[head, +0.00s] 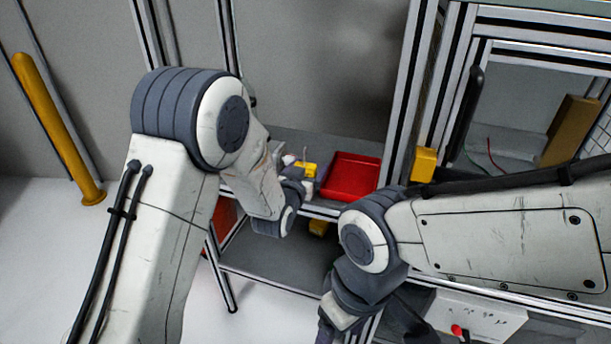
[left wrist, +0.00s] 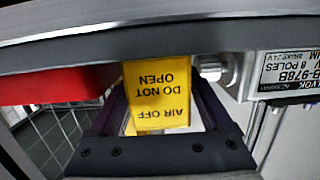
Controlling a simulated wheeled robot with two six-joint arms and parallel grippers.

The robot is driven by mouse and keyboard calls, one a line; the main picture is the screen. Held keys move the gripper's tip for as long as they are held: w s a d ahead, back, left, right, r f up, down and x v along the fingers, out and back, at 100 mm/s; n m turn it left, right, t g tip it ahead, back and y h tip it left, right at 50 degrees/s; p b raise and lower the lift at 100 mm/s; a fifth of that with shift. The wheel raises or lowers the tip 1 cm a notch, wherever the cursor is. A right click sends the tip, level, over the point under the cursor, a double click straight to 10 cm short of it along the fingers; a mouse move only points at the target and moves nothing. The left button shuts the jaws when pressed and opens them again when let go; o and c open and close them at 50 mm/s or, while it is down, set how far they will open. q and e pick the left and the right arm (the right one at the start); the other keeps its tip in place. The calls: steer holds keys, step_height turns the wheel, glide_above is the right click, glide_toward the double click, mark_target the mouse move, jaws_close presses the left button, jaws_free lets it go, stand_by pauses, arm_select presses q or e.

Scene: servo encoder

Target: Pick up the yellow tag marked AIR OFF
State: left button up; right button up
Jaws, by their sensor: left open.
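The yellow tag (left wrist: 158,92) fills the middle of the left wrist view, its words AIR OFF and DO NOT OPEN upside down. In the head view a small yellow patch (head: 310,168), likely the same tag, shows on the shelf beside my left wrist. My left gripper (left wrist: 160,104) is open, with one dark finger on each side of the tag. I cannot tell whether either finger touches it. In the head view my left gripper's jaws are mostly hidden by its wrist. My right arm's wrist is at the bottom; its jaws cannot be made out.
A red tray (head: 352,176) sits on the shelf right of the tag. A labelled grey unit (left wrist: 288,75) with a metal connector (left wrist: 210,68) is close beside the tag in the wrist view. A frame post (head: 408,90) stands right of the tray. A yellow post (head: 58,130) stands far left.

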arm_select(q)
steer(key=c, duration=1.1)
steer(key=shift+r, duration=0.1)
steer(key=shift+c, duration=0.2)
